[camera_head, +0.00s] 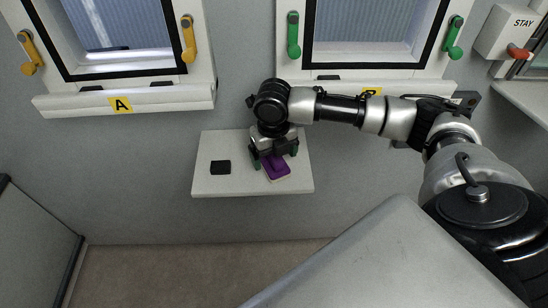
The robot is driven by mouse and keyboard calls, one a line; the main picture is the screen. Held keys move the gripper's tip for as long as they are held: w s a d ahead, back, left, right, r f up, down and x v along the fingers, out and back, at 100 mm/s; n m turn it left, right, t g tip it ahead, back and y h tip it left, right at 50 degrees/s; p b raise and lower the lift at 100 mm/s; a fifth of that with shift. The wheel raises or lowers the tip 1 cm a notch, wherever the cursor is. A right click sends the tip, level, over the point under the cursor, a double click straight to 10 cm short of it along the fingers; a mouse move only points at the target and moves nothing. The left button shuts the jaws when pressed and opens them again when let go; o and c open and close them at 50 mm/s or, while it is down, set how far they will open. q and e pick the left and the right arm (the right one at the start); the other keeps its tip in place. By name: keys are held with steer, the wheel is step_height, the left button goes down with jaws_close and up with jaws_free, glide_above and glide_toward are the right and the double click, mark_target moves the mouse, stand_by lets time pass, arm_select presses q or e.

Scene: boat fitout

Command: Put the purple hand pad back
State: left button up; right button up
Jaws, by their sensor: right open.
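The purple hand pad (277,171) lies on the right part of a small white shelf (211,184) below the windows. My right gripper (274,163) points down over the pad, with its fingers apart on either side of the pad's upper part. Whether the fingers touch the pad cannot be told. The gripper hides the pad's far end. My left gripper is not in view.
A black block (221,167) lies on the shelf left of the pad. Window A (120,104) has yellow handles, and the window to its right has green handles (293,36). A STAY box (507,34) with a red lever is at upper right. Floor below the shelf is clear.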

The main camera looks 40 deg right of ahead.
step_height(320, 180, up, 10)
steer(key=shift+r, duration=0.15)
stand_by(0.3)
